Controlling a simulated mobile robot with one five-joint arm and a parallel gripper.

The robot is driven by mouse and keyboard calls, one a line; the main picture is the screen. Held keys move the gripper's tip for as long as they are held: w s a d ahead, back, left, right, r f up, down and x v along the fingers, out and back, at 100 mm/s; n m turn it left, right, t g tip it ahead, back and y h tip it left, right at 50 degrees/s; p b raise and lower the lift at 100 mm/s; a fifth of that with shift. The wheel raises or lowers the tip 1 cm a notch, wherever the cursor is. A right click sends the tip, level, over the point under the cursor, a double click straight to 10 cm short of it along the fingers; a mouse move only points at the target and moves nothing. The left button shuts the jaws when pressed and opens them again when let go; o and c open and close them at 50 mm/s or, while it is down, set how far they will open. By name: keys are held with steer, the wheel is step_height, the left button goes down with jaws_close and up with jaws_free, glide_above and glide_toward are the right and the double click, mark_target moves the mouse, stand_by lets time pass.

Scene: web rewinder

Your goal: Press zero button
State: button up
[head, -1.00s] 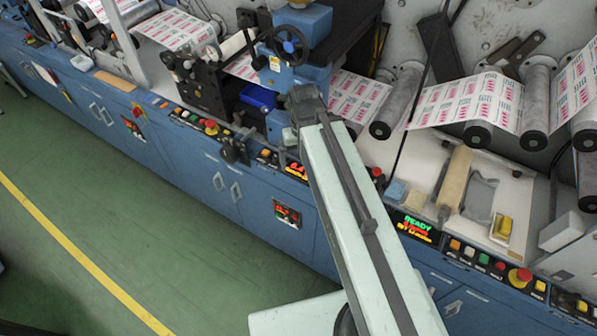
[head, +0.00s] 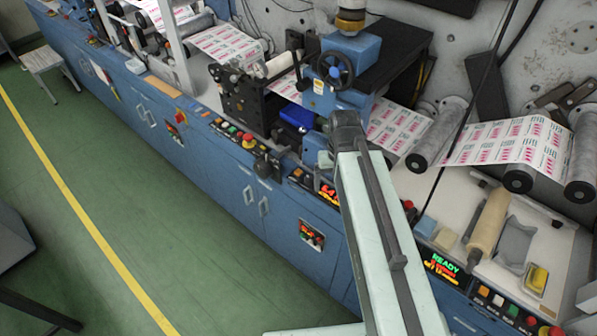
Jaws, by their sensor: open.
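No button can be read as the zero button; the labels are too small. Another button row (head: 232,131) is at the centre left. A small red numeric display (head: 328,193) sits beside orange buttons (head: 302,179), partly hidden by my arm. A dark panel with a lit display (head: 312,235) is on the blue cabinet front. My pale arm rises from the bottom to a dark joint; my gripper cannot be made out beyond it.
The blue machine (head: 265,195) runs from upper left to lower right. A handwheel (head: 335,68), rollers (head: 437,137) and printed web (head: 510,140) stand above its ledge. The green floor (head: 130,200) in front is mostly clear. A stool (head: 47,65) stands at upper left.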

jaws_close()
stand_by(1.5)
